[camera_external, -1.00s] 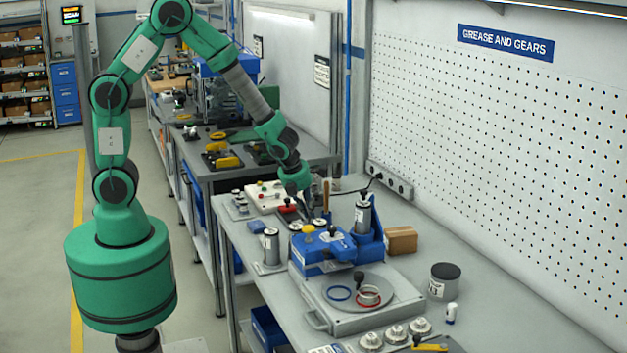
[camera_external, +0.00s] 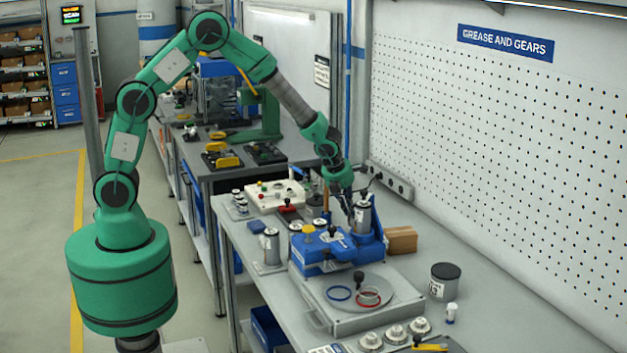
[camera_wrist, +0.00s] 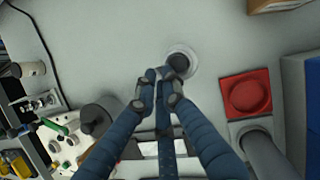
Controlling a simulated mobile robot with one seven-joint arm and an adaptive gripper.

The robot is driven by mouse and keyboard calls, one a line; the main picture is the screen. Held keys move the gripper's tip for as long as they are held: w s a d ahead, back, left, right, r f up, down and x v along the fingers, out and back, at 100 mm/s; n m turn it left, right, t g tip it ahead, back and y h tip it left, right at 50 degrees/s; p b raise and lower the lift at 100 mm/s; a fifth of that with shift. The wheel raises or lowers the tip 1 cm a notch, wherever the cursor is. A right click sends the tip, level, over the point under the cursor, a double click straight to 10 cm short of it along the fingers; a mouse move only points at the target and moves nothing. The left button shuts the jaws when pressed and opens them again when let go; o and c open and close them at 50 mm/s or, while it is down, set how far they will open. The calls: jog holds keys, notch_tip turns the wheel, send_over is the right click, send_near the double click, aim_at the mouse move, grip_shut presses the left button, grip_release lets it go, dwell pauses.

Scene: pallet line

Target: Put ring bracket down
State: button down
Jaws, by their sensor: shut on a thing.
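My gripper (camera_external: 348,206) is over the bench, just behind the blue fixture (camera_external: 330,248) and beside a grey cylinder (camera_external: 362,217). In the wrist view its fingers (camera_wrist: 163,80) are closed together. At their tips is a small round piece, a pale ring with a dark centre, which I take to be the ring bracket (camera_wrist: 186,54). The fingers hide part of it, and I cannot tell whether it touches the bench. It is too small to make out in the external view.
A red square holder (camera_wrist: 247,96) with a round recess lies right of the fingertips. A control box (camera_external: 270,199) with buttons stands left. A wooden block (camera_external: 401,240) lies near the wall. The grey bench (camera_wrist: 210,25) beyond the fingertips is clear.

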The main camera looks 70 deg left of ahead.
aim_at(349, 220)
jog(key=shift+w, duration=0.25)
jog(key=shift+f+b, duration=0.75)
jog(key=shift+f, duration=0.95)
jog(key=shift+f, duration=0.15)
jog(key=c, duration=1.9)
grip_release()
jog(key=shift+o, duration=0.2)
